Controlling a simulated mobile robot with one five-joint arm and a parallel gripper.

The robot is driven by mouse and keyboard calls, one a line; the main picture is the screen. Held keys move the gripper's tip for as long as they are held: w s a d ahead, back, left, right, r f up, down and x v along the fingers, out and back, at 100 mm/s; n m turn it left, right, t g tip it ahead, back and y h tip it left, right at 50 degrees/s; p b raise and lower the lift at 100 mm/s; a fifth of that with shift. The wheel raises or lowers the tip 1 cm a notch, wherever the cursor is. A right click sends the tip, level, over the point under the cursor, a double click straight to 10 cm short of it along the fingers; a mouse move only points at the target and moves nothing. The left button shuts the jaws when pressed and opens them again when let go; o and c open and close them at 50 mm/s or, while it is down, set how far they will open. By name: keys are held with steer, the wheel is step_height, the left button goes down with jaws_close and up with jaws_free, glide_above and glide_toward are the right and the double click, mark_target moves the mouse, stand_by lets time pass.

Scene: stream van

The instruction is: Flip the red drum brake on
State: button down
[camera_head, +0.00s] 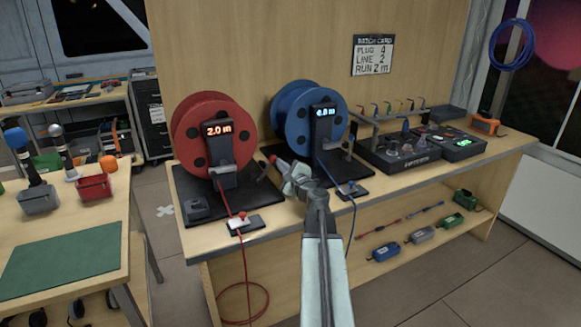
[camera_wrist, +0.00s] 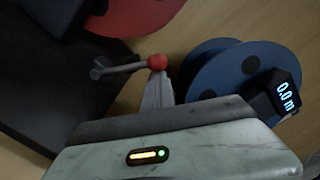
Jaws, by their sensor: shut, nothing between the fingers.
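The red drum (camera_head: 200,125) stands on a black base (camera_head: 235,212) at the left of the bench, its display reading 2.0 m. A short grey lever (camera_wrist: 120,68) with a red ball knob (camera_wrist: 157,62) shows in the wrist view, beside the red drum (camera_wrist: 130,12). I take this lever for the brake; its on or off position is unclear. My gripper (camera_head: 290,178) is shut and empty between the two drums. In the wrist view its fingertips (camera_wrist: 160,80) are right at the knob; I cannot tell whether they touch it. My gripper partly hides the lever in the head view.
The blue drum (camera_head: 296,125) stands close to the right of my gripper. A small switch plate (camera_head: 245,224) with a red cable lies at the bench's front edge. Black equipment boxes (camera_head: 400,155) fill the right side. Another table (camera_head: 60,262) stands at left.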

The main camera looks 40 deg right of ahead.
steer(key=shift+w+a+r+n+p, duration=0.3)
steer(key=shift+a+r+n+p, duration=0.2)
steer(key=shift+a+n, duration=0.35)
steer(key=shift+w+a+r+n+p, duration=0.25)
steer(key=shift+a+r+n+p, duration=0.2)
steer(key=shift+a+n, duration=0.45)
steer(key=shift+w+a+r+n+p, duration=0.3)
steer(key=shift+a+r+n+p, duration=0.15)
steer(key=shift+a+n, duration=0.4)
